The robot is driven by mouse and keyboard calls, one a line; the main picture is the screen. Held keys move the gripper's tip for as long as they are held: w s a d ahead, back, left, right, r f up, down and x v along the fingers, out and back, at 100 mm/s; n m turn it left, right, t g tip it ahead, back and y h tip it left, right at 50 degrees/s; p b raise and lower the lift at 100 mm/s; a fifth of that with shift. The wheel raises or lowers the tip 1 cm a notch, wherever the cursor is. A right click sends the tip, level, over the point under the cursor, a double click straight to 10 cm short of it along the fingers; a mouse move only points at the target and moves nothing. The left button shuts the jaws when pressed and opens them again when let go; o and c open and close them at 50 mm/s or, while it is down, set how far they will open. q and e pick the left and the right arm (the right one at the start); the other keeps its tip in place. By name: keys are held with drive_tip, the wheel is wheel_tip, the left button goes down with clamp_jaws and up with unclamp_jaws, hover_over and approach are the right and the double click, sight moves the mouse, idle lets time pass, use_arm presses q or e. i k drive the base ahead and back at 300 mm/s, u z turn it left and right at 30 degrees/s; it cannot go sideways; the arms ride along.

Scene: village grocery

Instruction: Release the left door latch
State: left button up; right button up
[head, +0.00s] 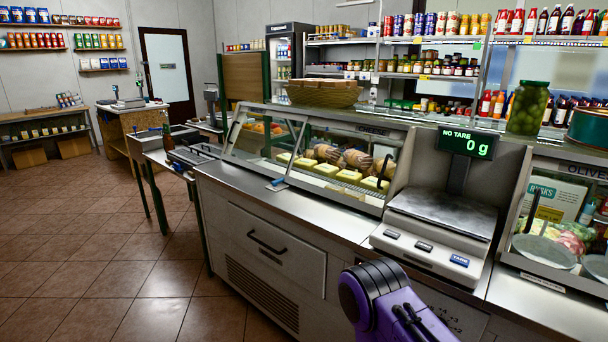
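A glass-fronted cheese case (330,150) stands on the steel counter (300,205), with cheese blocks and wrapped loaves inside. Its front has two panes, a left pane (262,138) and a longer right one. A small dark piece with a bluish face (276,185) sits at the foot of the divide between the panes; I cannot tell whether it is a latch. No other latch can be made out. A purple and black part of my own arm shows at the bottom right. Neither gripper is in view.
A scale (440,215) reading 0 g stands right of the cheese case. An olive case (560,215) is further right, with a jar (527,108) on top. A basket (322,93) sits on the cheese case. A drawer handle (266,242) projects below the counter. Tiled floor at left is clear.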

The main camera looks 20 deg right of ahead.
sight(275, 182)
drive_tip(key=z, duration=0.4)
drive_tip(key=i, duration=1.1)
drive_tip(key=u, duration=0.05)
